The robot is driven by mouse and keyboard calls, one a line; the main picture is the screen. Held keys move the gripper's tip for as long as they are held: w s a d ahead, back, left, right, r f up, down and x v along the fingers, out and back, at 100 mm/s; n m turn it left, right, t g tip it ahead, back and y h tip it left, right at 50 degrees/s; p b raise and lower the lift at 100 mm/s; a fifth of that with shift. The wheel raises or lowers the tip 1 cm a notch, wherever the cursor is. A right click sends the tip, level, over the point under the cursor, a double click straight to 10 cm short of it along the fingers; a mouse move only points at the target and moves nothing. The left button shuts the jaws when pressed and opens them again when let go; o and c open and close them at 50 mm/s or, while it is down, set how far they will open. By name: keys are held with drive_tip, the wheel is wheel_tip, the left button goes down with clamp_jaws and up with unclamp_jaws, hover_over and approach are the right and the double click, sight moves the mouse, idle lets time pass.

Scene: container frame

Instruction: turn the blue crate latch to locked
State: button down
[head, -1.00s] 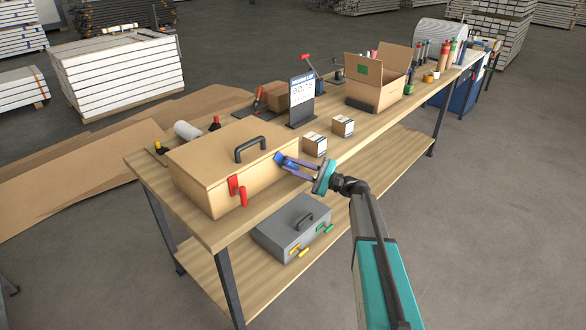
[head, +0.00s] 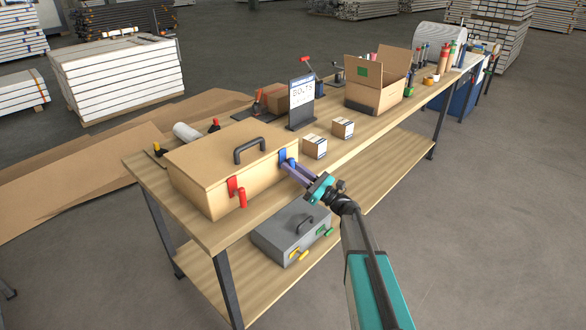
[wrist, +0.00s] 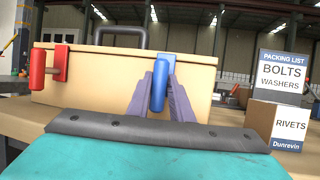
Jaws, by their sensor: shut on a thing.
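A tan crate (head: 205,165) with a dark top handle stands on the near end of the workbench. On the right of its front is the blue latch (head: 283,156), a flat plate with a rounded handle. In the wrist view the blue handle (wrist: 160,84) hangs about upright, its plate (wrist: 190,60) behind it along the lid edge. My gripper (head: 292,168) is shut on the blue handle, with one purple finger on each side of it.
Two small cartons (head: 314,146) and a packing list sign (head: 301,102) stand to the right of the crate. A grey case (head: 275,237) with yellow and green latches sits on the lower shelf. The floor right of the bench is clear.

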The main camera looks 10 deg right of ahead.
drive_tip(key=shift+s+a, duration=0.1)
idle(0.3)
drive_tip(key=c, duration=1.6)
unclamp_jaws()
drive_tip(key=shift+c, duration=0.2)
drive_tip(key=b+v, duration=0.3)
drive_tip(key=v, duration=1)
drive_tip(key=shift+s+d, duration=0.25)
drive_tip(key=shift+d, duration=0.05)
drive_tip(key=shift+f, duration=0.2)
